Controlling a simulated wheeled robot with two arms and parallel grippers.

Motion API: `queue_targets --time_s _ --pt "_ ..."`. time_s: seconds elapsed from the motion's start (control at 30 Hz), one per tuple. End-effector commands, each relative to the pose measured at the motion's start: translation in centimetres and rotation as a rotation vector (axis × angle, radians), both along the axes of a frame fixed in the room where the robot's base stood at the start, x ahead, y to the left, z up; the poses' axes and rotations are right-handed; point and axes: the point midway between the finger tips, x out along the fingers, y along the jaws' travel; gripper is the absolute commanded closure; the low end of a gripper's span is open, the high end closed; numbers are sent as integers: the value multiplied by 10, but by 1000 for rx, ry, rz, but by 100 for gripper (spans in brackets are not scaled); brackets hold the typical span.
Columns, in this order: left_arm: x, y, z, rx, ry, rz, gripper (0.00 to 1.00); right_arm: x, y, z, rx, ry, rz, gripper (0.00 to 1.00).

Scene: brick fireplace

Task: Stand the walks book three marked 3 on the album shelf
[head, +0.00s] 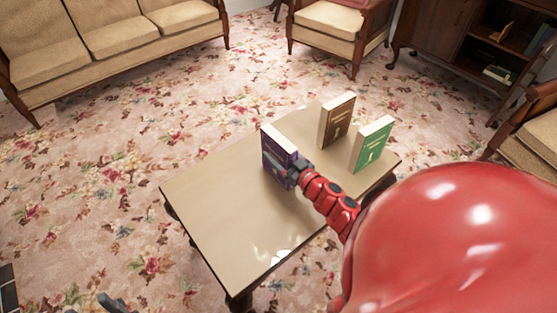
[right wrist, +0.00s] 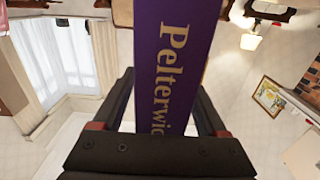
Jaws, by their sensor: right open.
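A brown book (head: 338,122) and a green book (head: 372,146) stand upright at the table's far right end. No number is readable on any book. A dark grey part at the bottom left edge looks like my left gripper (head: 112,303); its jaws are unclear.
The low table (head: 225,215) has a clear near left part. A dark open cabinet (head: 470,55) with a few books on its shelves stands at the top right. A sofa (head: 110,40) and armchairs (head: 335,28) stand around. The floral carpet (head: 120,150) is open at left.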

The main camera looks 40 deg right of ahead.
Motion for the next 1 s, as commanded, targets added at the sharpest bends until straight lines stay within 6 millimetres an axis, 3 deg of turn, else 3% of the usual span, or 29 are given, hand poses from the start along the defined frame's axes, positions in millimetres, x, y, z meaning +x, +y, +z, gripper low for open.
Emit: queue_targets --time_s 0.2,0.23,0.63,1.0 --pt "0 0 0 0 0 0 50 1 0 0 0 1 -1 25" --pt "0 0 0 0 0 0 50 1 0 0 0 1 -1 29" --pt "0 0 0 0 0 0 50 0 0 0 0 1 -1 100" --pt "0 0 0 0 0 0 50 0 0 -1 0 2 -1 100"
